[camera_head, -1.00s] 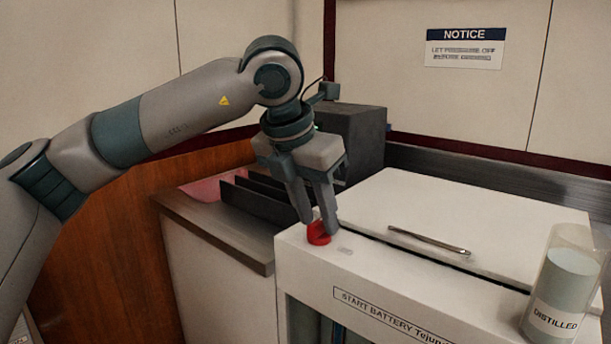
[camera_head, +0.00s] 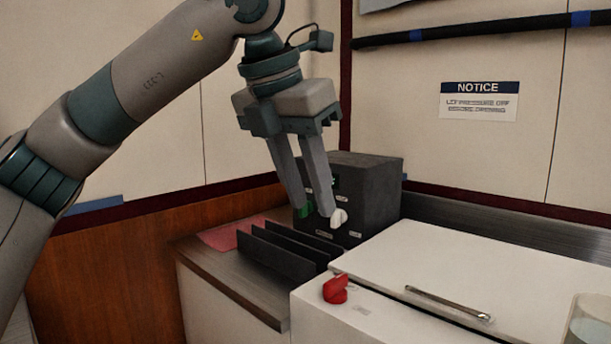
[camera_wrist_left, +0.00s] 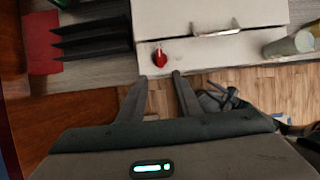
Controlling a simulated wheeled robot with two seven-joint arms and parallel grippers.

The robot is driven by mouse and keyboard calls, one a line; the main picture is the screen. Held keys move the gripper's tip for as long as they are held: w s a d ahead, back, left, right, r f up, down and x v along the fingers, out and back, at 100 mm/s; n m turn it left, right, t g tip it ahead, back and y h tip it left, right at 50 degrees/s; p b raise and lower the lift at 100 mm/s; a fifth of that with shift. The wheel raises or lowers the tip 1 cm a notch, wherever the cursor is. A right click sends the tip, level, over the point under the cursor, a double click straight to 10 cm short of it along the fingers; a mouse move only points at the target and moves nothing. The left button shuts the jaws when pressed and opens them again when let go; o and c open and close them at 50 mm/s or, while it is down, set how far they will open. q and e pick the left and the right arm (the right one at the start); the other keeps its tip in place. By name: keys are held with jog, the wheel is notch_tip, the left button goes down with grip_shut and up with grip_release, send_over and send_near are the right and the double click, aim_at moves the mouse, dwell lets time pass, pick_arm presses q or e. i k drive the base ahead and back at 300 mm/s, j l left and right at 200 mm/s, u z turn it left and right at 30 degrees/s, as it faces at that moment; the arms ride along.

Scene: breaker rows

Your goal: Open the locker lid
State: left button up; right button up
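The white locker (camera_head: 375,312) stands at the lower right with its flat lid (camera_head: 520,280) closed. A metal bar handle (camera_head: 449,303) lies along the lid's near edge. It also shows in the left wrist view (camera_wrist_left: 216,33). A red knob (camera_head: 336,290) sits on the locker's top strip, left of the handle, and in the left wrist view (camera_wrist_left: 159,57) just beyond my fingertips. My left gripper (camera_head: 315,211) is open and empty, raised above the locker's knob and apart from it. My right gripper is not recognisable in either view.
A dark box (camera_head: 372,190) with a white knob (camera_head: 338,217) stands behind the fingers. Black upright dividers (camera_head: 285,250) and a pink mat (camera_head: 225,235) are on the counter to the left. A clear container (camera_head: 588,325) stands at the right edge. The lid's top looks clear.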

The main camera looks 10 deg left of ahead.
aim_at(513, 293)
jog(key=k+l, duration=0.1)
jog(key=k, duration=0.4)
jog(key=k+l, duration=0.1)
jog(key=k, duration=0.35)
